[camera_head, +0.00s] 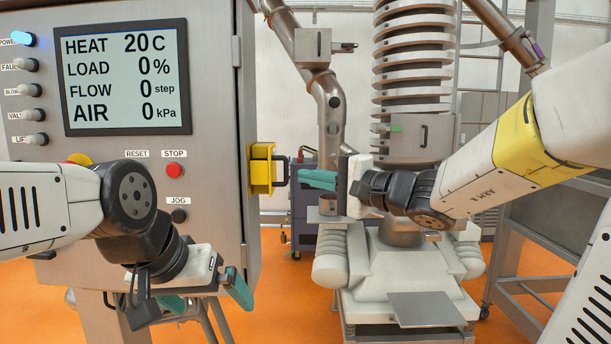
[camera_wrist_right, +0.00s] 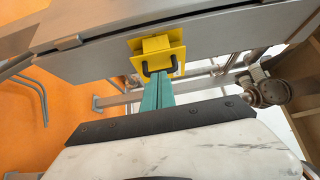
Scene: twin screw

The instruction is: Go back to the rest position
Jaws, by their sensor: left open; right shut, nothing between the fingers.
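My left gripper (camera_head: 206,294) hangs in front of the lower part of the control cabinet in the head view, its two teal fingers spread apart with nothing between them. My right gripper (camera_head: 303,179) is to the right of the cabinet, with its teal fingers together and empty, pointing left. In the right wrist view my right gripper (camera_wrist_right: 158,80) points at a yellow bracket (camera_wrist_right: 157,62) with a black handle. The fingertips are close to that handle; I cannot tell whether they touch it.
The grey control cabinet (camera_head: 218,130) fills the left, with a lit screen (camera_head: 126,77), a red STOP button (camera_head: 174,170) and a black JOG button (camera_head: 179,215). The yellow bracket (camera_head: 261,168) sticks out of its right side. A machine with a ribbed column (camera_head: 413,60) stands behind my right gripper.

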